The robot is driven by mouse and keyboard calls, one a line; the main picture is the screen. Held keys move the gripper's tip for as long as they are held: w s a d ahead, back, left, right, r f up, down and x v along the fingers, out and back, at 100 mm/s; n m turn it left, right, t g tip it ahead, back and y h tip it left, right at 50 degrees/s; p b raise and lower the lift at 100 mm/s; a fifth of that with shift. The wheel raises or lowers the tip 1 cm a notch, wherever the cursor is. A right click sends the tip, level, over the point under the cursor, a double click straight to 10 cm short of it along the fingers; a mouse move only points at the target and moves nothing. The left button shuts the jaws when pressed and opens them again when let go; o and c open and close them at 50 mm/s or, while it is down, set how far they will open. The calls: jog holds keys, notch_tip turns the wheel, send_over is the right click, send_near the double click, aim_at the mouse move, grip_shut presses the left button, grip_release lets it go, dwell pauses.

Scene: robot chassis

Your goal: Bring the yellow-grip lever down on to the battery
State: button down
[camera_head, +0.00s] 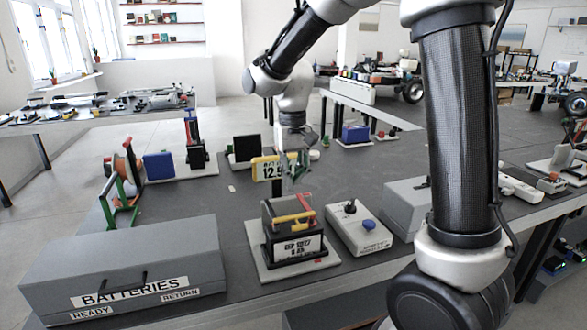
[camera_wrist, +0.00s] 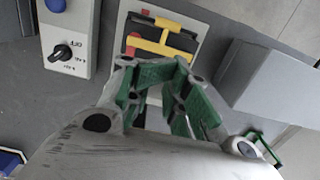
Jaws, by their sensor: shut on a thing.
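The battery (camera_head: 290,248) is a dark block on a pale base behind a "SEP 1927" label. The lever's yellow grip (camera_head: 292,220) lies across the battery's top in the head view. In the wrist view the yellow grip (camera_wrist: 160,48) is a bar with a yellow stem, just beyond my fingertips. My gripper (camera_head: 292,180), with green fingers, is above and behind the battery. In the wrist view its fingertips (camera_wrist: 173,68) come close together. I cannot make out what is between them, or whether they touch the lever.
A yellow-edged "12.9" sign (camera_head: 269,169) stands beside my gripper. A grey BATTERIES box (camera_head: 130,262) is at the left. A switch box (camera_head: 357,230) with a black knob and blue button is at the right. Bare bench (camera_head: 215,205) shows left of the battery.

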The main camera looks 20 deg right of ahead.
jog(key=shift+s+f, duration=0.8)
jog(key=shift+f, duration=0.5)
jog(key=shift+s+f, duration=0.85)
jog(key=shift+f, duration=0.4)
jog(key=shift+s+f, duration=0.8)
jog(key=shift+f, duration=0.5)
jog(key=shift+w+r, duration=0.35)
jog(key=shift+w, duration=0.35)
jog(key=shift+w+r, duration=0.1)
jog(key=shift+r, duration=0.2)
jog(key=s+r, duration=0.5)
jog(key=r, duration=0.6)
jog(key=shift+r, duration=0.3)
